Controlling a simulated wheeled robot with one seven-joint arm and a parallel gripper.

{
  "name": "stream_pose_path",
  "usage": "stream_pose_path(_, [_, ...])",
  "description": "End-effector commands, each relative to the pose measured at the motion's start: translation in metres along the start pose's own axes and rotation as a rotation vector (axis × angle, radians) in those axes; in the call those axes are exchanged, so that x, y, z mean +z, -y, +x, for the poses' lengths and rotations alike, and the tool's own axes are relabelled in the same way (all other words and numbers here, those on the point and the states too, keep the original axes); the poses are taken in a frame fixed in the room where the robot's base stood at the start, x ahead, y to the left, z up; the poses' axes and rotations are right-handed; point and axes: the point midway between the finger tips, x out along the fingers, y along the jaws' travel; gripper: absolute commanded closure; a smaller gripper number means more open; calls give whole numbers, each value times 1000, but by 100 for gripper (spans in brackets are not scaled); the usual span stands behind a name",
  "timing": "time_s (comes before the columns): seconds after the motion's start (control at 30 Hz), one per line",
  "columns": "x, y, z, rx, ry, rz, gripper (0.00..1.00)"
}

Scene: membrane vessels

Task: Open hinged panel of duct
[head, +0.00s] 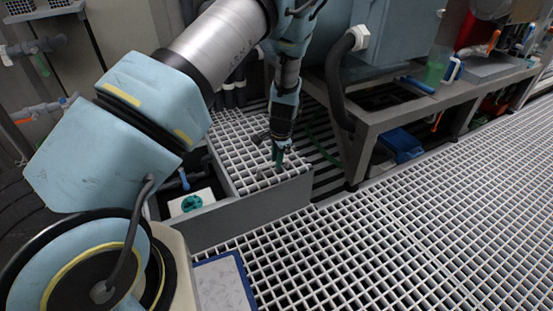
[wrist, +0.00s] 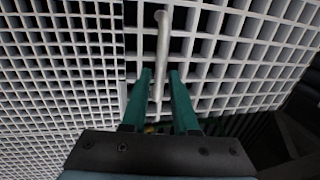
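The duct (head: 245,212) is a grey box-like channel with a white grating panel (head: 240,150) on top, left of the middle in the head view. The panel's white grid (wrist: 225,50) also fills much of the wrist view. A pale grey bar-like handle (wrist: 163,40) stands out against the grid. My gripper (head: 279,163) is over the panel's near right part, pointing down. In the wrist view its two green fingers (wrist: 160,72) are apart, one on each side of the bar, with small gaps visible. I cannot tell how deep the bar lies between them. The hinge is not clear.
White floor grating (head: 400,230) spreads across the front and right. A grey bench (head: 400,115) with a thick dark hose (head: 337,85) stands right of my gripper. An open part of the duct with a white block (head: 192,203) lies to the left. A blue-edged tray (head: 225,283) is in front.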

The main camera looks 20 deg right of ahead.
Motion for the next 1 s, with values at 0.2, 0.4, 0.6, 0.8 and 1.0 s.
stream_pose_path(0.2, [0,0,0,0,0,0,98])
stream_pose_path(0.4, [0,0,0,0,0,0,100])
stream_pose_path(0.6, [0,0,0,0,0,0,100])
stream_pose_path(0.8, [0,0,0,0,0,0,100])
stream_pose_path(1.0, [0,0,0,1,0,0,100])
